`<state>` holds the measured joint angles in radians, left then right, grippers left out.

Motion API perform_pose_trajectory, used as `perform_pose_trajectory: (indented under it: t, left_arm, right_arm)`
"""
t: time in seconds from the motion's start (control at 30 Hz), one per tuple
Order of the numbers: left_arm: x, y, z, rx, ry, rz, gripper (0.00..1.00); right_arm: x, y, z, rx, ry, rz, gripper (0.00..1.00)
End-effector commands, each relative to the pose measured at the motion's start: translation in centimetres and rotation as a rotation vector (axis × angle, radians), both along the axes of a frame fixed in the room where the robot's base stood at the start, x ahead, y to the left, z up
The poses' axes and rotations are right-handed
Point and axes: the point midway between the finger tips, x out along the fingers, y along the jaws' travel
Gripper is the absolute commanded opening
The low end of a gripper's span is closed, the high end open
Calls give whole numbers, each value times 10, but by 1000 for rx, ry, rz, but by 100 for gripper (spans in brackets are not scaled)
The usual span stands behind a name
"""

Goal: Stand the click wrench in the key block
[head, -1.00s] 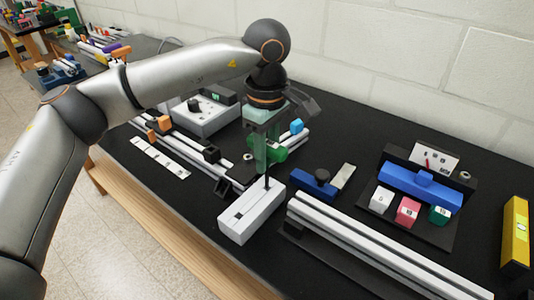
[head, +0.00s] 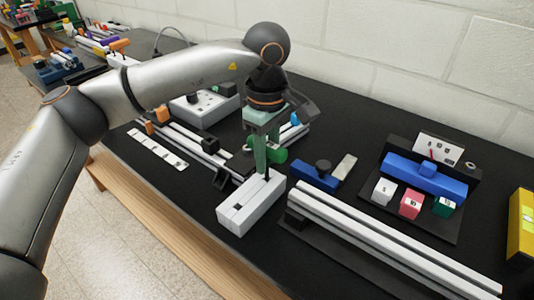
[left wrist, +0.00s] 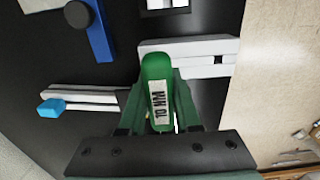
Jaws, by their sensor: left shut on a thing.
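The click wrench has a green handle marked "10 NM" (left wrist: 158,95) and a thin dark shaft. My left gripper (head: 261,168) is shut on the handle; its end (head: 279,153) sticks out to the right of the fingers. The shaft points down and meets the top of the white key block (head: 240,215) near its far end. How deep the shaft goes in is too small to tell. The key block (left wrist: 190,62) also shows in the left wrist view, partly hidden behind the handle, with a dark slot in its top. My right gripper is not in view.
Long aluminium extrusions (head: 390,240) lie right of the block. A blue piece with a black knob (head: 318,175) lies behind it. A pale slotted strip (head: 157,149) and rails lie left. The table's front edge is close.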

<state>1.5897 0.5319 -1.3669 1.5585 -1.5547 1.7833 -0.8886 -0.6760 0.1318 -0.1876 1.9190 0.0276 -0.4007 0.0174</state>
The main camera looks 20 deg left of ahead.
Motion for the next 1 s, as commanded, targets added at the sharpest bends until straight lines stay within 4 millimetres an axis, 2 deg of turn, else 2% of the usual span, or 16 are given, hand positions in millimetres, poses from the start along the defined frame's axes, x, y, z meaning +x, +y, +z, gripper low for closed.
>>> perform_pose_trajectory:
  t: [0.33,0.67,0.7,1.0]
  left_arm:
    - [0,0,-12,0,-1,0,0]
    - [0,0,-12,0,-1,0,0]
    - [0,0,-12,0,-1,0,35]
    - [0,0,-12,0,-1,0,66]
  right_arm:
    - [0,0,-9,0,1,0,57]
    - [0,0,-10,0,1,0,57]
    - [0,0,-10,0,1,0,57]
    - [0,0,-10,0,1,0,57]
